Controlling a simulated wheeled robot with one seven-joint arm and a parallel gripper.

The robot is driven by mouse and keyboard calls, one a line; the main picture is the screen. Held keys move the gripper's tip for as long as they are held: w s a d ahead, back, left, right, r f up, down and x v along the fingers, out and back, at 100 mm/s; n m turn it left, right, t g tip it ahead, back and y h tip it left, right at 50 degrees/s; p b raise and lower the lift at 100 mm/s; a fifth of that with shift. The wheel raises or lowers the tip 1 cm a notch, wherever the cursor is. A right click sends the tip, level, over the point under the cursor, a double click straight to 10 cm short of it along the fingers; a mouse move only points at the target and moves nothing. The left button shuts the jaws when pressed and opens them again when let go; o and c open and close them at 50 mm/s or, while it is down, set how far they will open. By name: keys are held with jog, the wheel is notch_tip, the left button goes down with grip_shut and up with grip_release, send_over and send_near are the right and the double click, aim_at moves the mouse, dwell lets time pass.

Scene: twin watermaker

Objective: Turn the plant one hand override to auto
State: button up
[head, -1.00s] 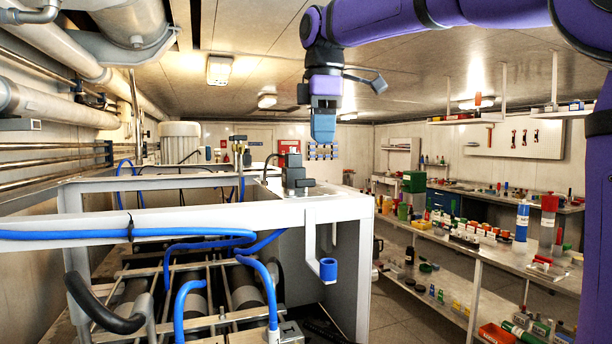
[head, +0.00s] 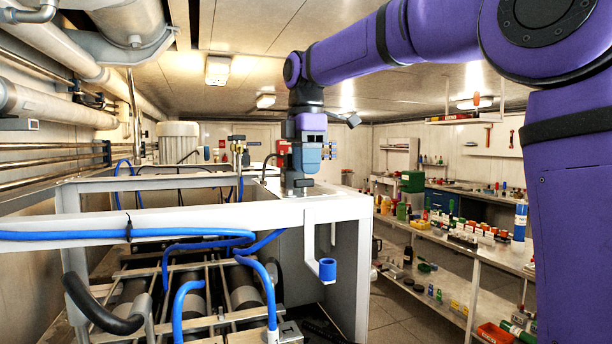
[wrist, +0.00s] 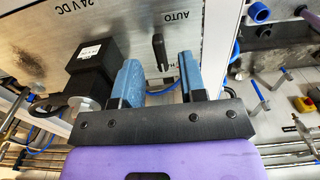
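In the wrist view, a black hand override knob (wrist: 159,53) stands on a grey panel (wrist: 140,20) beside an upside-down AUTO label (wrist: 176,18). The knob's long side runs up and down the picture. Another label near the right finger is partly hidden. My gripper (wrist: 160,62) is open, with one blue finger on each side of the knob in the picture; I see no finger touching it. In the head view my gripper (head: 298,188) points down at the frame's far right corner and hides the knob there.
A black block with a white sticker (wrist: 97,62) and cable sits close to the left finger. Blue hoses (head: 120,234) run along the white frame (head: 225,216). Shelves with bottles (head: 480,240) stand right.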

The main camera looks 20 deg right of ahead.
aim_at(304, 185)
jog(key=shift+f, duration=1.3)
jog(key=shift+c, duration=0.2)
grip_shut()
